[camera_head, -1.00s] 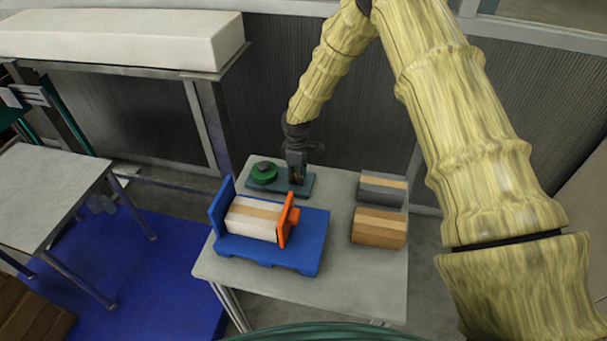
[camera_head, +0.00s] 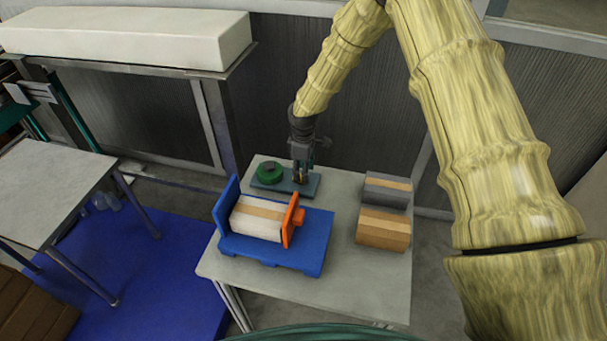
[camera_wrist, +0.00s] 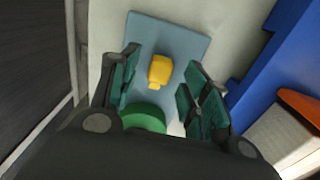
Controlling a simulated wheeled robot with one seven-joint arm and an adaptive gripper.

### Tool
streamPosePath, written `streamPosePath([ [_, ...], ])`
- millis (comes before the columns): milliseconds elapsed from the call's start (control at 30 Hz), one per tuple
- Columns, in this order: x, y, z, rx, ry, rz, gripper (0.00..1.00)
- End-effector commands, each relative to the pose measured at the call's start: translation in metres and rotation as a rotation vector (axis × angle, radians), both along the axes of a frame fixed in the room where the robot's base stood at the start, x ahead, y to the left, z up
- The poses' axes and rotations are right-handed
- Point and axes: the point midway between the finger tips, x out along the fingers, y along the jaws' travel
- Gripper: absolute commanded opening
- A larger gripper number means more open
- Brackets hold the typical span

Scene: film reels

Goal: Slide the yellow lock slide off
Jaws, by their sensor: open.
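The yellow lock slide (camera_wrist: 160,71) stands on the blue-grey base plate (camera_wrist: 190,38) in the wrist view, ahead of my open fingers and roughly centred in the gap. My gripper (camera_wrist: 157,93) is open with nothing between its fingers. In the head view my gripper (camera_head: 300,178) hangs over the right part of the plate (camera_head: 314,184), with a little yellow (camera_head: 300,177) showing at its tips. A green round reel (camera_head: 269,173) sits on the plate's left part. In the wrist view the green reel (camera_wrist: 144,117) is partly hidden by my gripper.
A blue tray (camera_head: 318,235) in front holds a white box (camera_head: 255,222) against an orange plate (camera_head: 290,222). A grey box (camera_head: 387,188) and a brown box (camera_head: 383,230) stand on the table's right. The table's front right is clear.

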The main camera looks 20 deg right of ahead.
Motion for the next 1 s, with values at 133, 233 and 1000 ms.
streamPosePath([
  [133, 0.001, 0.0, 0.029, 0.001, -0.003, 0.0, 0.46],
  [233, 0.001, 0.0, 0.047, 0.0, -0.002, 0.0, 0.46],
  [1000, 0.0, 0.0, 0.094, 0.0, 0.001, 0.001, 0.46],
])
